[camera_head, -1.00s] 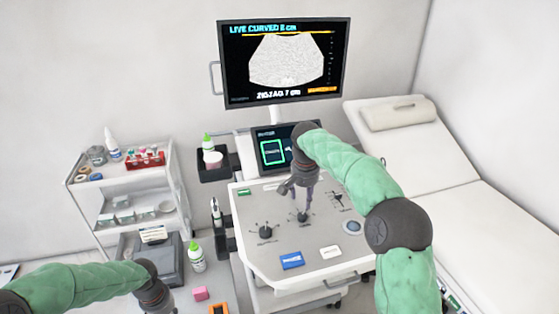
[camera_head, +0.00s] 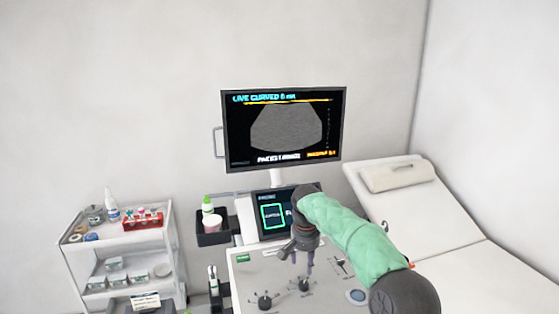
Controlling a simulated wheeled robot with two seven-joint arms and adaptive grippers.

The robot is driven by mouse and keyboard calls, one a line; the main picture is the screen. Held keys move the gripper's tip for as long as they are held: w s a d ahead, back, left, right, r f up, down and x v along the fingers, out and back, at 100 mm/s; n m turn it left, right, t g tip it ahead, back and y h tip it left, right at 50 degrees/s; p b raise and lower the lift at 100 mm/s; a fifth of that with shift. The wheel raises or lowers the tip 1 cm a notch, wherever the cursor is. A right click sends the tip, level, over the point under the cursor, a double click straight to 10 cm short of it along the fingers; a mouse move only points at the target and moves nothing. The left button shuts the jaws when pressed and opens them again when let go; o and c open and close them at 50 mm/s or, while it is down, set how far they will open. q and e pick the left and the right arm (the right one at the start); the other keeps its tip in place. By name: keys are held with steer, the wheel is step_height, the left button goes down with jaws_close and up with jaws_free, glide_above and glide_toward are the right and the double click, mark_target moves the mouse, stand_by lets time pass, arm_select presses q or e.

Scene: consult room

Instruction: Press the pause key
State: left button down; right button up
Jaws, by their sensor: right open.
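The ultrasound console (camera_head: 243,272) stands in the lower middle, with only the upper part of its control panel in view. Its front edge, with the blue and white keys, is out of the frame, so I cannot see a pause key. My right gripper (camera_head: 302,266) is open and points down over the panel, just above a dark knob (camera_head: 304,286); I cannot tell if it touches it. A second knob (camera_head: 265,302) is to its left. The monitor (camera_head: 284,129) shows a dark grey curved scan with "LIVE CURVED" text. My left gripper is out of view.
A small touch screen (camera_head: 272,217) with a green-framed tile is partly behind my right arm. A side holder (camera_head: 213,238) carries a green-capped bottle (camera_head: 207,205). A white supply cart (camera_head: 72,262) stands left, an exam couch (camera_head: 447,232) right.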

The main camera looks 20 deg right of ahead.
steer(key=shift+a, duration=0.1)
steer(key=c, duration=0.6)
steer(key=shift+s+a+r, duration=0.1)
steer(key=shift+s+a, duration=0.65)
steer(key=shift+s, duration=0.25)
jaws_close()
steer(key=s+a+f+g, duration=0.1)
steer(key=s+a, duration=0.2)
steer(key=s, duration=0.3)
steer(key=s+a+g, duration=0.1)
steer(key=s+a, duration=0.3)
steer(key=s, duration=0.2)
steer(key=shift+y, duration=0.4)
steer(key=shift+s+d+f, duration=0.1)
steer(key=shift+f, duration=1.65)
steer(key=shift+s+d+f, duration=0.1)
steer(key=shift+f, duration=1.65)
